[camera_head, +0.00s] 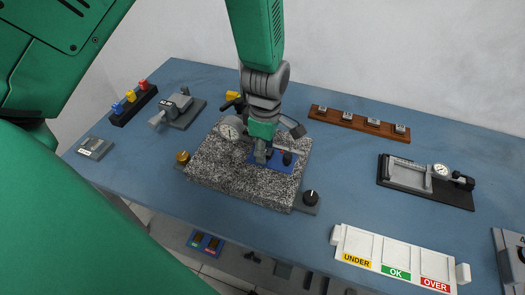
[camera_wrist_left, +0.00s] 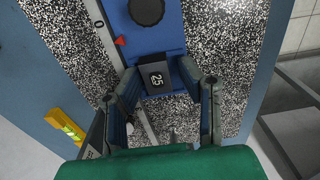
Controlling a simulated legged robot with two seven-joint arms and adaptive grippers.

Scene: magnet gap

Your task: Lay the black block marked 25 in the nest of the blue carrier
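The black block marked 25 (camera_wrist_left: 157,79) sits between the fingertips of my left gripper (camera_wrist_left: 160,73) in the left wrist view. My right gripper is not in view.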

